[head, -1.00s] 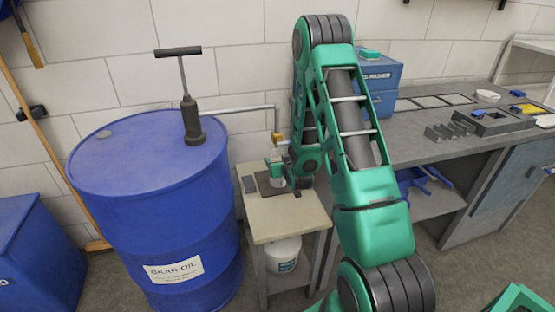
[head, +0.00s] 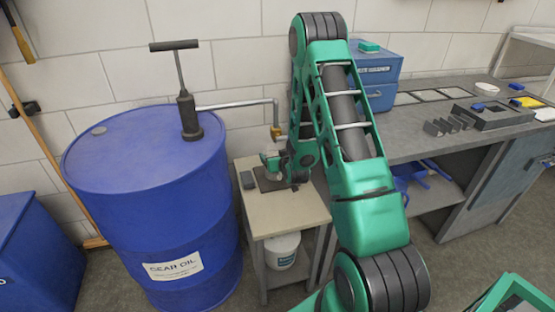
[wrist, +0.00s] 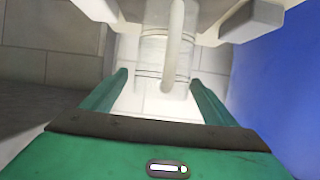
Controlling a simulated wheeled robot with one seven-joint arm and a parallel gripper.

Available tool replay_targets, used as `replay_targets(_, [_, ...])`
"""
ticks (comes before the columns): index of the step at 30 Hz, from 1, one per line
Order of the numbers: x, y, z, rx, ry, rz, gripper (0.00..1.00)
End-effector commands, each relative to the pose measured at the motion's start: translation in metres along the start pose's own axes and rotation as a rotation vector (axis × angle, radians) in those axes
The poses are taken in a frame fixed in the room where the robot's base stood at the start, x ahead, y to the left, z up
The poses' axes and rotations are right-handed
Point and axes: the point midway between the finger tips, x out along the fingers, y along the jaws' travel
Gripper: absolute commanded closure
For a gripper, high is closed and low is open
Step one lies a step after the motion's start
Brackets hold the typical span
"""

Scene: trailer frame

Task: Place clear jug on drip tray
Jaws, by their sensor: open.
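The clear jug (wrist: 158,45) fills the top middle of the wrist view, pale, with ridged bands and its handle facing the camera. My gripper (wrist: 172,18) is open, with a finger on each side of the jug; I cannot tell whether either touches it. In the head view my gripper (head: 276,162) is small, low over the dark drip tray (head: 263,184) on the small side table. The jug's base and its contact with the tray are hidden or too small to tell.
A blue gear oil drum (head: 150,210) with a hand pump (head: 188,115) stands left of the side table (head: 290,212). The pump's spout pipe (head: 240,104) reaches over the tray area. A grey workbench (head: 430,145) is on the right. A white bucket (head: 283,250) sits below.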

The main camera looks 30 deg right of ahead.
Motion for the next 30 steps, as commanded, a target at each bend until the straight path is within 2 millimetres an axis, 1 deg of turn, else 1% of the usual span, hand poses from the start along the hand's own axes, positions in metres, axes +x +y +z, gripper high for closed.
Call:
replay_targets(5, [-0.027, 0.0, 0.0, 0.001, -0.001, 0.001, 0.19])
replay_targets(12, [-0.078, 0.0, -0.001, 0.005, -0.002, 0.005, 0.19])
replay_targets(15, [-0.095, -0.001, -0.001, 0.004, -0.002, 0.005, 0.19])
replay_targets(22, [-0.108, -0.002, -0.001, 0.002, -0.002, 0.002, 0.19])
replay_targets(30, [-0.113, -0.003, -0.003, -0.001, -0.002, -0.001, 0.19])
